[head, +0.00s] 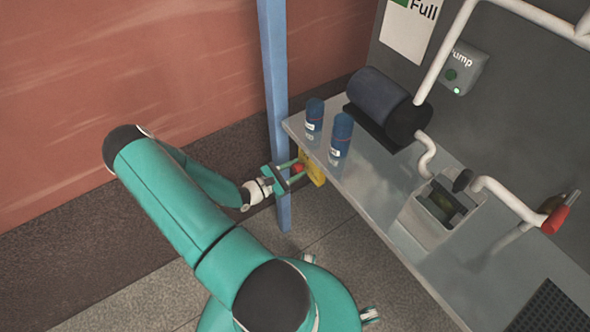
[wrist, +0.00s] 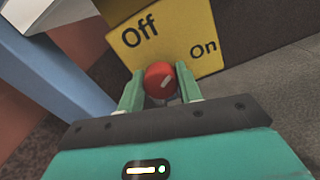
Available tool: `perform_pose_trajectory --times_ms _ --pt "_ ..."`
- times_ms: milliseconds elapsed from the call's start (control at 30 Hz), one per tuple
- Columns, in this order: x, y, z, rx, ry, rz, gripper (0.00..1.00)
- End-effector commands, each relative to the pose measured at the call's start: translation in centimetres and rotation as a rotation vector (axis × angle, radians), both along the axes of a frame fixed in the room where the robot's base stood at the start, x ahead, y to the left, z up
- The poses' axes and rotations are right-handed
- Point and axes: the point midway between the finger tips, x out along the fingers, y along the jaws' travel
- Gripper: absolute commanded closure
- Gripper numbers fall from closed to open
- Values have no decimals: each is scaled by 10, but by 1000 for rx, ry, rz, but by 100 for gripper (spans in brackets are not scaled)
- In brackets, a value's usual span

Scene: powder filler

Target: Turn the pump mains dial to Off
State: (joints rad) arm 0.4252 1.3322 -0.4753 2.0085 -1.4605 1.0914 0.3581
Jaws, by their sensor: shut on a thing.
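The pump mains dial (wrist: 160,80) is a red round knob with a pale pointer mark, on a yellow plate (wrist: 192,22) lettered Off and On. In the wrist view the mark slants up and to the right, towards the On side. My gripper (wrist: 160,86) has one green finger on each side of the dial and is shut on it. In the head view the dial (head: 298,168) and plate (head: 314,168) are at the left end of the bench, with my gripper (head: 291,172) reaching them from the left.
A blue post (head: 277,90) stands close beside my gripper. The grey bench (head: 375,185) carries two blue canisters (head: 341,135), a dark motor (head: 388,103) and a grey hopper box (head: 432,220). A pump box (head: 462,70) with a lit green light is on the wall.

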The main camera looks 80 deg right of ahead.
Motion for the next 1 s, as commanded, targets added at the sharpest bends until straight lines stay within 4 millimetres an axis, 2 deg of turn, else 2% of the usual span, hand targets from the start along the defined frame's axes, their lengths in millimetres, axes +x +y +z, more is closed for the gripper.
perform_pose_trajectory --times_ms 1000 --pt "4 -2 -1 599 685 2 88"
